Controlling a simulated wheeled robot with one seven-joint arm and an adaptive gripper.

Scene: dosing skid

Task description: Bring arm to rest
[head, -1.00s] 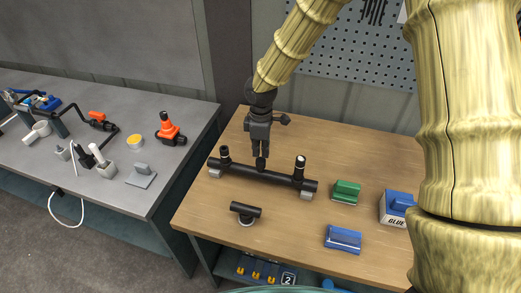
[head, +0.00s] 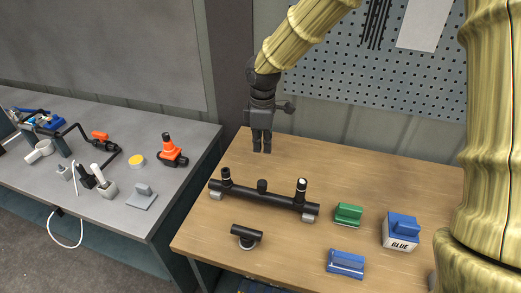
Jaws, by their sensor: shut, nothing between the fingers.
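My gripper (head: 262,147) hangs from my yellow ribbed arm in the head view, fingers pointing down. It is shut and empty, above the back left part of the wooden table (head: 405,175). Below and in front of it, apart from it, a black pipe manifold (head: 270,199) lies on grey blocks. The manifold has a stub at each end and a short one in the middle.
A perforated panel (head: 350,90) is behind. A grey bench (head: 125,215) with pipe parts and an orange-topped valve (head: 171,151) is at left.

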